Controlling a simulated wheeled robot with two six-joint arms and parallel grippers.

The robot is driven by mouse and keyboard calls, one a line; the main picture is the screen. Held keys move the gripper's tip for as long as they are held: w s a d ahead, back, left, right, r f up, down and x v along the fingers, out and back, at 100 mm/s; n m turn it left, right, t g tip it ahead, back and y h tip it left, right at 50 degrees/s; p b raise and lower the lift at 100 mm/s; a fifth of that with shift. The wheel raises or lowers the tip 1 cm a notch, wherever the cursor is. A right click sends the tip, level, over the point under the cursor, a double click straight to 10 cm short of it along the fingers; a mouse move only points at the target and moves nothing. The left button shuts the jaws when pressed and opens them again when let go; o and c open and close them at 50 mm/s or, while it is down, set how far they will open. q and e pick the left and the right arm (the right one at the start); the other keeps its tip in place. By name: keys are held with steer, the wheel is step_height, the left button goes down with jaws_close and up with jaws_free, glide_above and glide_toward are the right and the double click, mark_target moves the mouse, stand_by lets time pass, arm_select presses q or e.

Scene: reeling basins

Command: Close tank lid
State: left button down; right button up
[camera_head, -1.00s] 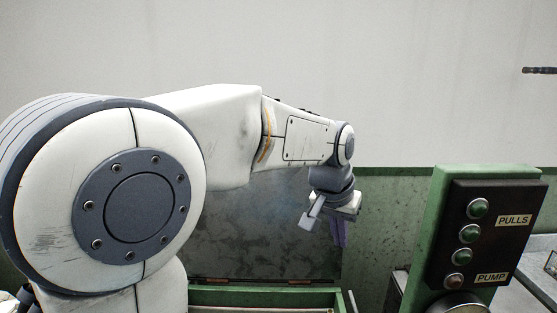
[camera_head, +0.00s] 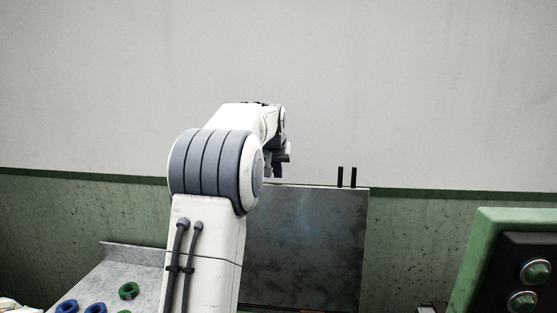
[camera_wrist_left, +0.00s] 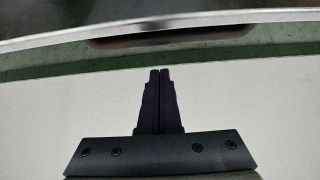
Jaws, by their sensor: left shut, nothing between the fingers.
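The tank lid (camera_head: 305,245) is a dark grey metal panel standing upright, open, against the green lower wall. Two short black posts (camera_head: 347,177) stick up at its top edge on the right. My left gripper (camera_head: 279,165) is near the lid's top edge, left of the posts, and partly hidden by my arm. In the left wrist view my left gripper (camera_wrist_left: 160,72) is shut and empty, its dark fingers side by side. A pale curved edge (camera_wrist_left: 60,38) crosses beyond the fingertips, apart from them in the picture; I cannot tell whether it is the lid. My right gripper is not in view.
A green-framed control box (camera_head: 508,222) with round buttons stands at the lower right. A grey tray (camera_head: 130,256) with green and blue rings lies at the lower left. The pale wall (camera_head: 420,90) above is bare.

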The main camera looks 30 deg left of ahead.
arm_select(q)
steer(key=shift+s+d+f+p, duration=0.2)
steer(key=shift+s+d+f, duration=0.2)
steer(key=shift+s, duration=0.25)
steer(key=shift+s+d+f+p, duration=0.15)
steer(key=shift+s+d+f, duration=0.2)
steer(key=shift+s, duration=0.3)
